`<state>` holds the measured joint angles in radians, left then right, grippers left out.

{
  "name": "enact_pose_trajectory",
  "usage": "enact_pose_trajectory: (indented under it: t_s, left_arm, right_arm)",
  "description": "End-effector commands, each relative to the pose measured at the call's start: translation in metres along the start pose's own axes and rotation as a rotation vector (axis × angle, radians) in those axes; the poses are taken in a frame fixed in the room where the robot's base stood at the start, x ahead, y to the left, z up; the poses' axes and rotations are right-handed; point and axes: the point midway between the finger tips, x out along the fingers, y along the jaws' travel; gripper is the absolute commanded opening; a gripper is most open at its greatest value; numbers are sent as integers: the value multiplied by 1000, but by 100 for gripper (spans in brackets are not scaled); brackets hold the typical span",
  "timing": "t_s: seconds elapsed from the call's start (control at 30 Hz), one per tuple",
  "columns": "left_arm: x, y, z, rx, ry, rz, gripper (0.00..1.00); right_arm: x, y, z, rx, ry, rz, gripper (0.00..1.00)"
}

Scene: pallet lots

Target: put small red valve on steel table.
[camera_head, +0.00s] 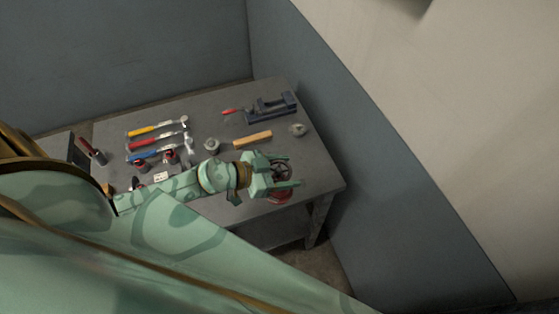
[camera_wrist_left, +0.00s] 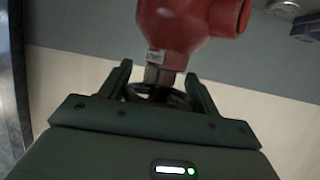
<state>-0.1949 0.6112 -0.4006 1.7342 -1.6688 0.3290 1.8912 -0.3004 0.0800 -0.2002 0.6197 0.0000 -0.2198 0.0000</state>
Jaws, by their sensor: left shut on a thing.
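The small red valve hangs in my left gripper (camera_head: 287,177) over the right front part of the steel table (camera_head: 322,172). Its dark handwheel (camera_head: 283,169) sits between the fingers, and a bit of its red body (camera_head: 279,196) shows below them. In the left wrist view the red body (camera_wrist_left: 190,28) sticks out beyond the fingers, and the left gripper (camera_wrist_left: 160,82) is shut on the handwheel. A small white label shows near the valve's neck. I cannot tell whether the valve touches the tabletop. My right gripper is not in view.
A blue vise (camera_head: 272,107), a wooden block (camera_head: 253,138), a grey round part (camera_head: 297,129) and a metal can (camera_head: 212,144) stand behind the gripper. A yellow-handled hammer (camera_head: 155,129) and other tools lie left. The table's right front corner looks bare. Walls stand behind and right.

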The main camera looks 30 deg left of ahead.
Motion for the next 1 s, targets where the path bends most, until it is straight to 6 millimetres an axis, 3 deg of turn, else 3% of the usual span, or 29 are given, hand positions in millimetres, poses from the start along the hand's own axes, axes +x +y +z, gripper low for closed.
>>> enact_pose_trajectory:
  t_s: [0.03, 0.3, 0.4, 0.83, 1.0]
  left_arm:
    - [10, -12, 6, 6, 6, -5, 0]
    - [50, -73, 25, 4, 6, -7, 0]
    - [64, -85, 42, -1, 5, -4, 0]
    - [86, -111, 63, 2, 6, -5, 0]
    - [98, -112, 88, -2, 5, -3, 0]
  right_arm:
    - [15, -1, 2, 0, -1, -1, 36]
    - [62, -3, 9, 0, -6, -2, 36]
    - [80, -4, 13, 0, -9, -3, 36]
    - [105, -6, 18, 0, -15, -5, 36]
    - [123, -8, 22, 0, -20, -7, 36]
